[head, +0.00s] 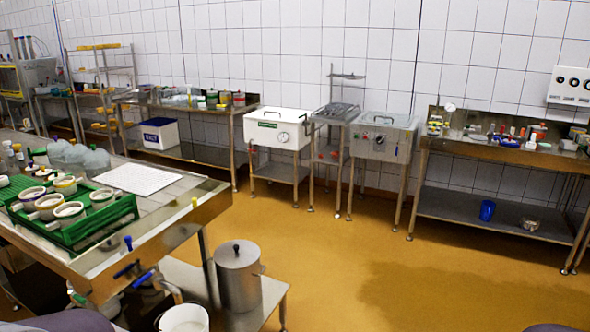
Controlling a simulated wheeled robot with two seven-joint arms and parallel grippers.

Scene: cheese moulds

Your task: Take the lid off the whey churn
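A steel pot with a lid, which looks like the whey churn (239,287), stands upright on a low steel stand in the lower middle of the head view. Its flat round lid (225,258) is on top, with a dark knob (236,249) in the centre. A small handle shows on the pot's right side. Neither of my grippers is in view; only grey-purple parts, probably of my arms, show at the bottom edge.
A white bucket (184,319) is left of the churn. The steel drain table (160,215) with a green crate (120,210) of moulds overhangs nearby, with blue-handled valves (142,278) below. The low stand (272,290) has bare room right of the churn. Yellow floor (330,260) is open to the right.

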